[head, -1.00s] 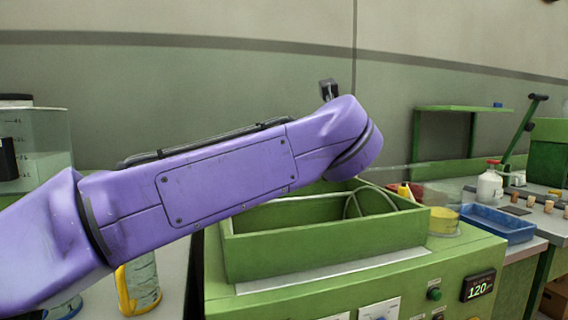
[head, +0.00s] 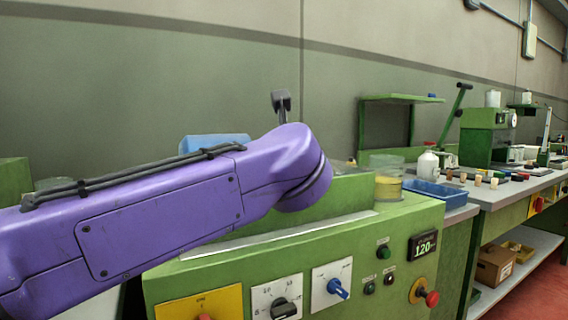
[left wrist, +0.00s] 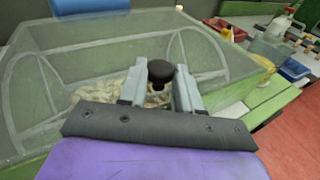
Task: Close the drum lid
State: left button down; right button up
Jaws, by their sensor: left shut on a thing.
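The clear drum lid (left wrist: 105,55), with pale curved ribs, fills much of the left wrist view. My left gripper (left wrist: 161,90) is shut on its black knob (left wrist: 160,71). Beige material (left wrist: 90,95), looking like cork, shows through the lid. I cannot tell whether the lid touches the drum's rim all round. In the head view my purple left arm crosses from the left and hides the gripper, the knob and most of the drum. The green drum housing (head: 350,190) shows just right of the arm. My right gripper is not in view.
The green machine's front carries knobs, buttons and a display (head: 424,246) reading 120. A yellow-banded container (head: 388,188), a blue tray (head: 436,195) and a white bottle (head: 428,165) stand to the right. A bench with corks (head: 478,179) lies beyond. A blue object (left wrist: 88,6) is behind the lid.

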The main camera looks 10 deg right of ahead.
pick_arm(q)
jog(key=c, duration=1)
grip_release()
jog(key=shift+d+f, duration=0.1)
jog(key=shift+f, duration=0.45)
jog(key=shift+o, duration=1.1)
jog(key=shift+s, duration=0.1)
jog(key=shift+r, duration=0.1)
jog(key=shift+s+r, duration=0.1)
jog(key=shift+s, duration=0.25)
jog(key=v, duration=1)
jog(key=shift+a+r, duration=0.15)
jog(key=shift+a, duration=0.1)
jog(key=shift+w, duration=0.15)
